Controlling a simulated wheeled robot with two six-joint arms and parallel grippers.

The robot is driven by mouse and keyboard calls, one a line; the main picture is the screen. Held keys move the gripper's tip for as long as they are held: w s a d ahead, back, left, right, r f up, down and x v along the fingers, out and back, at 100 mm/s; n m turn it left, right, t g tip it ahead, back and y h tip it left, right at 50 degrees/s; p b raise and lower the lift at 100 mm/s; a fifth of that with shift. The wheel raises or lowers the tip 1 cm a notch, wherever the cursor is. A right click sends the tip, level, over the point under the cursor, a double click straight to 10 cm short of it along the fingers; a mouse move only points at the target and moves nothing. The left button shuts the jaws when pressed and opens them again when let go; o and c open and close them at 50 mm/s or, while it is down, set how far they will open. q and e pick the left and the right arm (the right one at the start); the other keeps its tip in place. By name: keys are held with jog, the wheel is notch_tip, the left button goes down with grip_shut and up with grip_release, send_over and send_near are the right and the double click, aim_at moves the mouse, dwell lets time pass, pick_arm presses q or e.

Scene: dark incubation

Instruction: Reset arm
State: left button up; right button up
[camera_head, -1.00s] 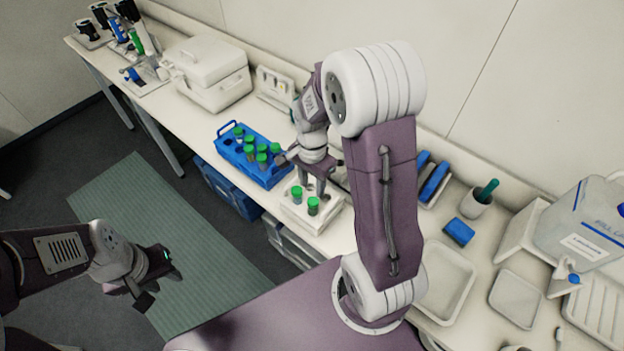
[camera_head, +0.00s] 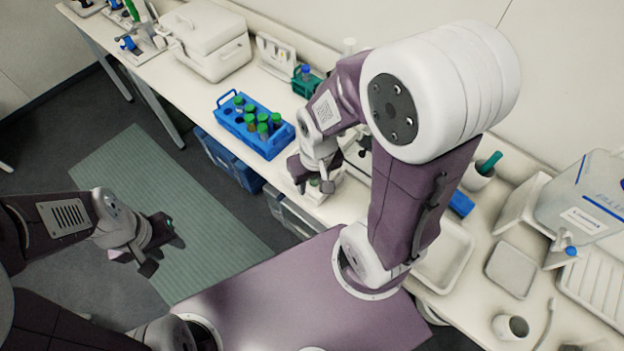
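My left gripper (camera_head: 152,256) hangs over the green floor mat at the lower left, clear of the bench. Its fingers are dark and small, and I see nothing held in it. My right arm folds over the bench, with its large white elbow at the upper right. My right gripper (camera_head: 312,183) points down at the white tube holder (camera_head: 332,190) near the bench's front edge.
A blue rack (camera_head: 250,127) with several green-capped tubes stands left of my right gripper. A small green rack (camera_head: 304,82) with a blue-capped tube stands behind. A white cooler box (camera_head: 207,45) is further left. Trays and a large container (camera_head: 590,205) stand at right.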

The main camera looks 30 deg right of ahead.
notch_tip(320, 180, down, 8)
jog(key=b, duration=0.8)
dwell(0.3)
